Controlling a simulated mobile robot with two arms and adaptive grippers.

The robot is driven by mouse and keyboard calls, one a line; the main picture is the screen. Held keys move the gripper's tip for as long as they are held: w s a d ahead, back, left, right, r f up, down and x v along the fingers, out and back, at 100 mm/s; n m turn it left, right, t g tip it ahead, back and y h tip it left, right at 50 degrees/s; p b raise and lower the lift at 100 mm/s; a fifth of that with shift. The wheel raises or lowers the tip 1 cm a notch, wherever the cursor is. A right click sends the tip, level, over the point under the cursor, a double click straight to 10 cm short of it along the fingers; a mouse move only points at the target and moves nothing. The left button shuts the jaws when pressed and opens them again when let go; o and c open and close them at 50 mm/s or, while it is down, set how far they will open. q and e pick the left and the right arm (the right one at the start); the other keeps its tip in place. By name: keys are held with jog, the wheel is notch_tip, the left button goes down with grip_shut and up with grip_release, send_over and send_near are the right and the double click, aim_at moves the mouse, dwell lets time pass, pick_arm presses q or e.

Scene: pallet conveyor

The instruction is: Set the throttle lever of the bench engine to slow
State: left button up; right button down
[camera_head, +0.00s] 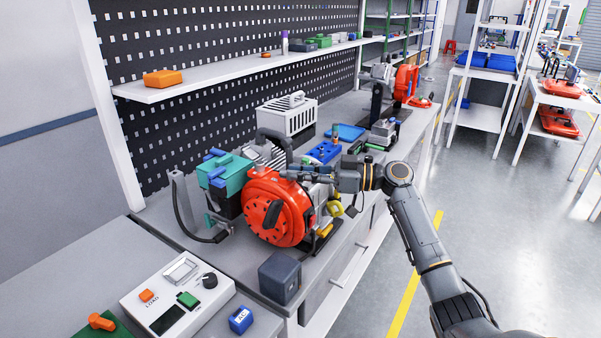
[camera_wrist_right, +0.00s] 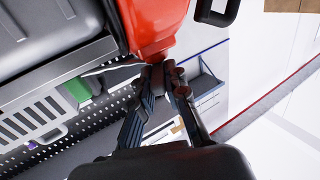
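The bench engine (camera_head: 275,208) stands on the workbench, with a round red slotted cover facing the front and a teal box on its left. My right gripper (camera_head: 316,176) reaches in from the right at the upper right of the red cover. In the right wrist view, the fingertips of this gripper (camera_wrist_right: 162,70) come together right at the lower edge of the red housing (camera_wrist_right: 149,28). I cannot make out the throttle lever, and the fingertips may hide it. Whether anything thin is between them cannot be told. My left gripper is not in view.
A control box (camera_head: 178,296) with a knob and buttons lies at the front left. A dark grey cube (camera_head: 280,278) sits near the bench edge. A white vented box (camera_head: 287,117) and a blue tray (camera_head: 345,132) are behind the engine.

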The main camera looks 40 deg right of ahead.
jog(key=shift+a+t+h, duration=0.1)
jog(key=shift+t+h, duration=0.2)
jog(key=shift+t, duration=0.1)
jog(key=shift+s+a+f+m+t+h+b, duration=0.15)
jog(key=shift+m+t+h+b, duration=0.1)
jog(key=shift+m+t+h, duration=0.25)
jog(key=shift+s+a+r+m+t+h+b, duration=0.1)
jog(key=shift+m+t+h+b, duration=0.2)
jog(key=shift+m+h, duration=0.25)
jog(key=shift+s+a+m+t+h, duration=0.1)
jog(key=shift+m+t+h, duration=0.25)
jog(key=shift+h, duration=0.1)
jog(key=shift+s+a+m+t+h+p, duration=0.1)
jog(key=shift+a+m+t+h+p, duration=0.05)
jog(key=shift+m+t+h+p, duration=0.3)
jog(key=m+h+p, duration=0.2)
jog(key=h+p, duration=0.1)
jog(key=p, duration=0.1)
jog(key=a+m+t+h+p, duration=0.1)
jog(key=m+h+p, duration=0.1)
jog(key=h+p, duration=0.1)
jog(key=m+t+h+p, duration=0.1)
jog(key=m+h+p, duration=0.1)
jog(key=p, duration=0.3)
jog(key=shift+s+a+r+h, duration=0.2)
jog(key=shift+a+r+h, duration=0.15)
jog(key=shift+a+h, duration=0.1)
jog(key=shift+f+m+h+p, duration=0.25)
jog(key=shift+h+p, duration=0.25)
jog(key=shift+p, duration=0.1)
